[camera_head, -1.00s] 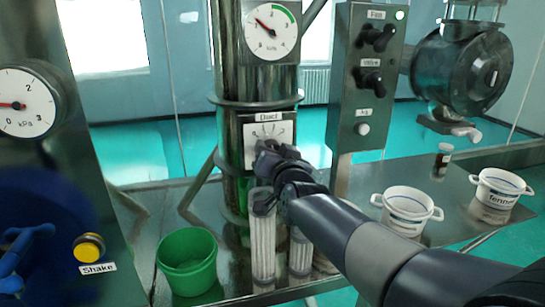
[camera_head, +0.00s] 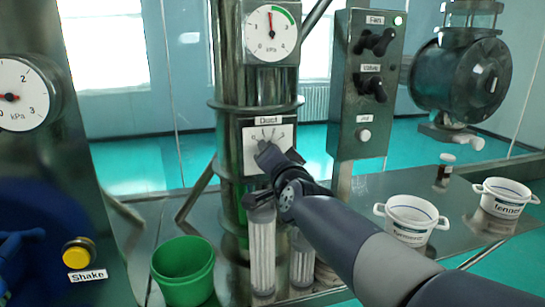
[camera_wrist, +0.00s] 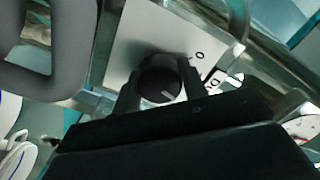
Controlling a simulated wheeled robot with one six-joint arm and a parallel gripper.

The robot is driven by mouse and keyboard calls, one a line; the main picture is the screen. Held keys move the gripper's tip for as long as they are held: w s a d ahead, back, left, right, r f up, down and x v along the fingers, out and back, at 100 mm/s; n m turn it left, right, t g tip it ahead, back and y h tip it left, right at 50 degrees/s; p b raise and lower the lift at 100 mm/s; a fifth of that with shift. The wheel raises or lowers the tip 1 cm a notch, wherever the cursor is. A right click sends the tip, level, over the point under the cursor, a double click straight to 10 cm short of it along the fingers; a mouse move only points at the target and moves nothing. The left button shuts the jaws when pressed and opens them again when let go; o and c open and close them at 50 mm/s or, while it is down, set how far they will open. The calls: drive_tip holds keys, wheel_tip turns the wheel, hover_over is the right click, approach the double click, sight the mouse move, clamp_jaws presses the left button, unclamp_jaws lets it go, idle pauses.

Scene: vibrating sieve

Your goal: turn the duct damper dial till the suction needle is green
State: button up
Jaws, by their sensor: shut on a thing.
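The duct damper dial is a dark round knob with a pale pointer mark, showing in the wrist view (camera_wrist: 158,80). It sits on a white plate marked Duct (camera_head: 252,150) on the steel duct. My gripper (camera_wrist: 161,86) is shut on the knob, one finger on each side. In the head view my gripper (camera_head: 270,155) covers most of the dial. The suction gauge (camera_head: 271,34) is above, white with a green arc at the upper right. Its needle points almost straight up, at about the left end of the green arc.
A control box (camera_head: 367,85) with black knobs stands right of the duct. A green bucket (camera_head: 183,268) and clear filter cylinders (camera_head: 262,250) stand below. White tubs (camera_head: 411,218) are at right. A kPa gauge (camera_head: 22,95) and yellow Shake button (camera_head: 79,253) are at left.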

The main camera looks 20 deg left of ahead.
drive_tip(key=o, duration=1)
drive_tip(key=shift+s, duration=0.1)
drive_tip(key=v, duration=1)
drive_tip(key=shift+s+d, duration=0.15)
drive_tip(key=shift+s, duration=0.1)
drive_tip(key=x, duration=1)
drive_tip(key=shift+w, duration=0.4)
drive_tip(key=shift+s, duration=0.1)
